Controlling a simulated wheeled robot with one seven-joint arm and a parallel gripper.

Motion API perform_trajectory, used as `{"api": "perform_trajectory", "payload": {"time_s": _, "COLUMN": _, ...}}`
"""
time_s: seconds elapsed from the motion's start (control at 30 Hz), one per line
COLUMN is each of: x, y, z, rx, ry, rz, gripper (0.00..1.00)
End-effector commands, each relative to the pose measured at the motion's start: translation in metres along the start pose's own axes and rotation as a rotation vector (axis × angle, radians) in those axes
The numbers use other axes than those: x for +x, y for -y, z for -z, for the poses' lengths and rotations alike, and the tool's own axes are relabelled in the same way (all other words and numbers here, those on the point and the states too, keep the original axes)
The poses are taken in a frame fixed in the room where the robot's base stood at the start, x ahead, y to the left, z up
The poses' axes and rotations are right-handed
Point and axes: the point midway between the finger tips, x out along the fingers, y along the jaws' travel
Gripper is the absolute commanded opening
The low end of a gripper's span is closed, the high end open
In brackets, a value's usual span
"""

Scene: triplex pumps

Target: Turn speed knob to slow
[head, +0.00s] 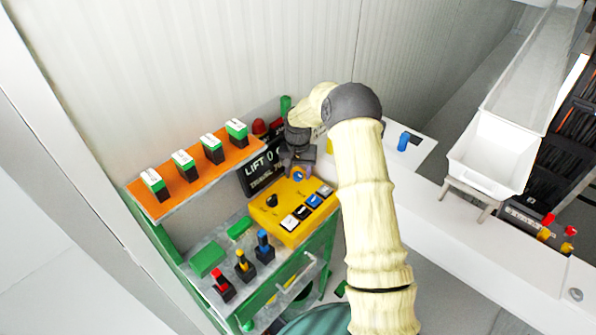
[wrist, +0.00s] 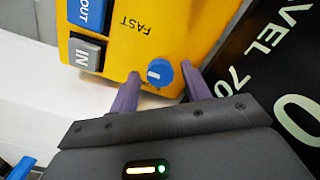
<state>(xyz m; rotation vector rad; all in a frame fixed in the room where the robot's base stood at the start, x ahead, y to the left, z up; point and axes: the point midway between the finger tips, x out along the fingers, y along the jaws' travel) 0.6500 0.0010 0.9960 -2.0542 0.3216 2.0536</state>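The blue round speed knob (wrist: 158,73) with a white mark sits on the yellow control panel (wrist: 190,30) near its edge. "FAST" is printed upside down on the panel beyond it, and smaller lettering near the knob is unreadable. My gripper (wrist: 162,85) is open, with one purple finger to each side of the knob and gaps showing between. Whether the fingertips reach down to the panel is hard to tell. In the head view my gripper (head: 299,168) hangs over the yellow panel (head: 275,217) at its back edge, with the blue knob (head: 298,175) at its fingertips.
A black "LIFT" sign (head: 260,172) stands close behind the panel. A black knob (head: 271,201) and several push buttons (head: 302,212) share the panel. Red, yellow and blue levers (head: 243,265) stand in front. An orange shelf (head: 190,188) with green-and-black switches is at left.

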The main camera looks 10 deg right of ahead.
Motion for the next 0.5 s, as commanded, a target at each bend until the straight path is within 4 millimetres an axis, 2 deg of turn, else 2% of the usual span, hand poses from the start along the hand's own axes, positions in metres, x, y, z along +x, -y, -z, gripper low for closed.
{"api": "perform_trajectory", "payload": {"time_s": 0.03, "x": -0.0001, "y": 0.0000, "z": 0.0000, "rx": 0.000, "ry": 0.000, "rz": 0.000, "gripper": 0.37}}
{"api": "perform_trajectory", "payload": {"time_s": 0.17, "x": -0.0003, "y": 0.0000, "z": 0.0000, "rx": 0.000, "ry": 0.000, "rz": 0.000, "gripper": 0.11}}
{"api": "perform_trajectory", "payload": {"time_s": 0.2, "x": -0.0003, "y": 0.0000, "z": 0.0000, "rx": 0.000, "ry": 0.000, "rz": 0.000, "gripper": 0.08}}
{"api": "perform_trajectory", "payload": {"time_s": 0.5, "x": -0.0003, "y": -0.0001, "z": 0.0001, "rx": -0.023, "ry": 0.000, "rz": 0.000, "gripper": 0.08}}
